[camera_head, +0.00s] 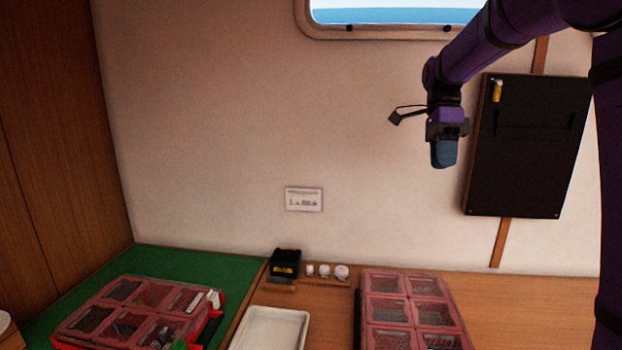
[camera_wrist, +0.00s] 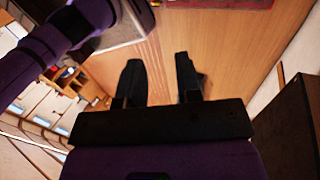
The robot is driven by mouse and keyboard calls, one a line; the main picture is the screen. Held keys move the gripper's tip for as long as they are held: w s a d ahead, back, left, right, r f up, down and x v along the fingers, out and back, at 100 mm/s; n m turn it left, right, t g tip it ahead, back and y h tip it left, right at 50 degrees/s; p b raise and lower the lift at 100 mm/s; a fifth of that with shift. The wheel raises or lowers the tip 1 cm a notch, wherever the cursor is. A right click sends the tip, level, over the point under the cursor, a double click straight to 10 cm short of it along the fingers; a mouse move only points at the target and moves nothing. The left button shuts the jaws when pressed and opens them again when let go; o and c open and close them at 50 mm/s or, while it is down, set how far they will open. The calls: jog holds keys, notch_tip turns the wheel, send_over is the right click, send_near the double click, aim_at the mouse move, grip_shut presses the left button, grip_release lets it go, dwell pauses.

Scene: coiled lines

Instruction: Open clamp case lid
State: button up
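Two red compartment cases with see-through lids are in the head view. The left case (camera_head: 125,312) lies on a green mat, with small parts visible through its lid and a pale latch-like piece at its right end. The right case (camera_head: 408,312) lies on the wooden bench, cut off by the bottom edge. Both lids look shut. I cannot tell which one is the clamp case. My gripper (camera_head: 444,155) hangs high above the bench, well above and apart from both cases. In the wrist view its two dark fingers (camera_wrist: 160,82) stand apart with nothing between them.
A white tray (camera_head: 240,342) lies between the cases. Behind it are a small black box (camera_head: 286,262) and several white round pieces (camera_head: 341,271). The green mat (camera_head: 205,262) covers the left of the bench. A black panel (camera_head: 525,150) is on the wall right of my gripper.

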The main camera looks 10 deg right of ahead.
jog(key=s+a+f+n+t, duration=0.1)
jog(key=s+a+n+t, duration=0.1)
jog(key=s+n, duration=0.5)
jog(key=s+a+f+n+t+h, duration=0.1)
jog(key=s+a+n+t, duration=0.1)
jog(key=s+n+t, duration=0.2)
jog(key=s+a+f+n+t, duration=0.1)
jog(key=s+a+n+t, duration=0.2)
jog(key=s+n, duration=0.7)
jog(key=shift+s+f+t, duration=0.35)
jog(key=shift+s+t, duration=0.05)
jog(key=shift+s, duration=2.4)
